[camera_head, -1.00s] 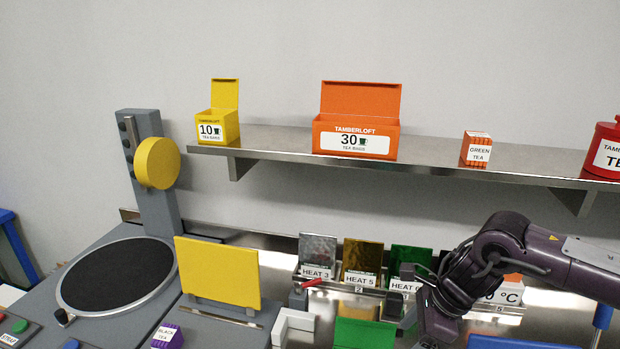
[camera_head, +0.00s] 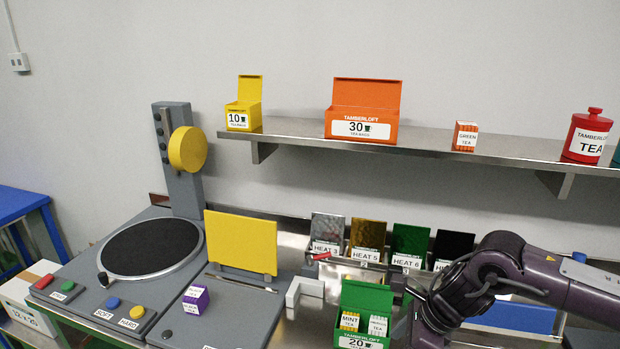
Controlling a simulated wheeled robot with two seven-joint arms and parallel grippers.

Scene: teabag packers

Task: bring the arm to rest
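My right arm (camera_head: 545,275) comes in from the right, dark purple, bent down at the wrist. Its gripper (camera_head: 412,312) hangs just right of the open green box (camera_head: 360,342), which holds a mint packet (camera_head: 349,321) and a second white-labelled packet (camera_head: 378,325). The fingers are dark and partly hidden, so their opening is unclear. I see nothing held in them. I cannot tell whether the gripper touches the box. My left arm and gripper are out of view.
Behind the arm stand heat plates, including silver (camera_head: 327,229) and black (camera_head: 453,245). A steel shelf (camera_head: 300,132) above carries boxes and a red tea tin (camera_head: 586,138). A yellow panel (camera_head: 241,240), purple tea box (camera_head: 195,299) and round black plate (camera_head: 150,248) are at left.

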